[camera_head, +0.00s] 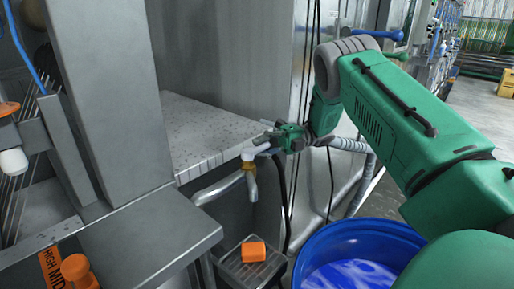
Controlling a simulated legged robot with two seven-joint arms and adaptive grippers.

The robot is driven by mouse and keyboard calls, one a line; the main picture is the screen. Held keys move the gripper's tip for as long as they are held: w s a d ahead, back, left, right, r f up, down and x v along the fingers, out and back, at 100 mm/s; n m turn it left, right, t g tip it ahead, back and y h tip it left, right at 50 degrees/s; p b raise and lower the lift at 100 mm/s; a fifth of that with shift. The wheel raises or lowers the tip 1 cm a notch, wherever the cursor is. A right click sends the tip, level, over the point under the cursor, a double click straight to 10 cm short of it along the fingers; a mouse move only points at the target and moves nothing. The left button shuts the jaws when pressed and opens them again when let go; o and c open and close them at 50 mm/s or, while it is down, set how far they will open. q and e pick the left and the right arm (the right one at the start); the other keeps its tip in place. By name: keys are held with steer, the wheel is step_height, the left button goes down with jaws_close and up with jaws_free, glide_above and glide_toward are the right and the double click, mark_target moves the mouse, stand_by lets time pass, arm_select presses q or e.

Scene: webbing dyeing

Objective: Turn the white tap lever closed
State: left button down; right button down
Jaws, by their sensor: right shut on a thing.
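The white tap lever (250,152) sits on top of a tap in the middle of the camera_head view. The brass tap (250,170) below it points down, and a pale pipe (220,187) runs to it from the left. My right gripper (265,146) reaches in from the right and is shut on the lever. Its fingers partly hide the lever, so its exact angle is hard to tell. My left gripper is not in view.
A metal counter (205,130) lies behind the tap. A blue tub (385,230) with blue liquid stands at lower right. Dark hoses (283,205) hang beside the tap. A metal post (110,90) rises at left.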

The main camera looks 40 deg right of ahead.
steer(key=shift+s+f, duration=0.1)
steer(key=shift+f, duration=0.2)
steer(key=c, duration=1.5)
jaws_free()
steer(key=shift+c, duration=0.2)
steer(key=shift+o, duration=0.3)
steer(key=shift+d, duration=0.15)
steer(key=shift+d+r, duration=0.1)
steer(key=shift+d, duration=0.2)
steer(key=v, duration=1.1)
steer(key=shift+d, duration=0.3)
steer(key=shift+a, duration=0.1)
